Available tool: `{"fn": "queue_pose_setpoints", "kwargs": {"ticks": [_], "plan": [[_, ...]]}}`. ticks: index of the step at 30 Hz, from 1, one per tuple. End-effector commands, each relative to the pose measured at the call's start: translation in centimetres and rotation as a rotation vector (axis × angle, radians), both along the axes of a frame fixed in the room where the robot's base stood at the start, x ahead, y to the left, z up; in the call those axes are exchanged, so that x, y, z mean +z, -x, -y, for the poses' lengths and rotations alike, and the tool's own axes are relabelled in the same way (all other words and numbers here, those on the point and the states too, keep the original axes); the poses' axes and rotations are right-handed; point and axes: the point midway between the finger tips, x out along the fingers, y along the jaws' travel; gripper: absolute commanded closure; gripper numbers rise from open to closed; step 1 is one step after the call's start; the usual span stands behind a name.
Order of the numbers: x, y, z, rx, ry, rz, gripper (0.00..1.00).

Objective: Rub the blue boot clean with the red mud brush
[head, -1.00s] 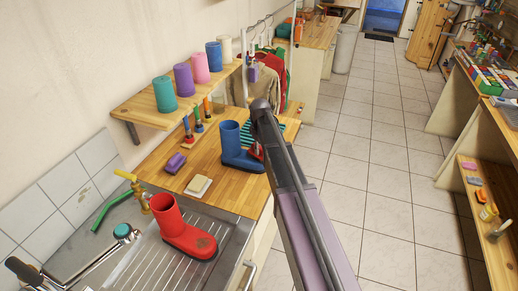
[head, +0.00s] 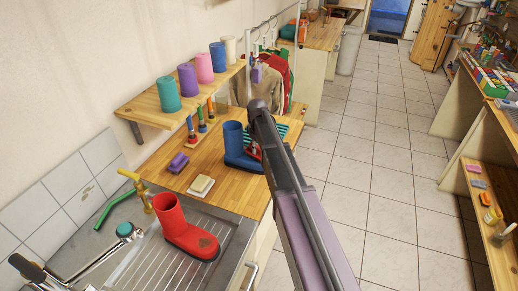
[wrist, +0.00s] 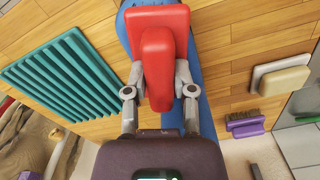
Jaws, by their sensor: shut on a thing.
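The blue boot (head: 234,140) stands upright on the wooden counter, its toe pointing right toward my arm. In the wrist view the blue boot (wrist: 205,105) lies right under my gripper, partly hidden by the brush. My gripper (wrist: 160,85) is shut on the red mud brush (wrist: 157,35), with one finger on each side of its handle. The brush is over the boot; whether its bristles touch the boot is hidden. In the head view my arm covers most of the gripper, and only a bit of red shows beside the boot's toe.
A teal ribbed mat (wrist: 62,72) lies beside the boot. A purple brush (head: 178,162) and a cream block (head: 201,185) lie on the counter. A red boot (head: 182,232) with a brown smudge stands on the steel drainer (head: 150,270). Coloured cylinders stand on the shelf (head: 150,107) above.

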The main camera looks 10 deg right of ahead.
Motion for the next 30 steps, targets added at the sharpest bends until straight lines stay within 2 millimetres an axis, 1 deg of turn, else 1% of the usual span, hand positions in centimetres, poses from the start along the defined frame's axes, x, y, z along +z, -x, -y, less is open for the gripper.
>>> {"fn": "queue_pose_setpoints", "kwargs": {"ticks": [8, 21, 30], "plan": [[0.0, 0.0, 0.0, 0.001, -0.003, 0.001, 1.00], [0.1, 1.1, 1.7, -0.001, 0.000, 0.000, 1.00], [0.1, 1.2, 2.1, 0.000, -0.001, 0.000, 1.00]]}}
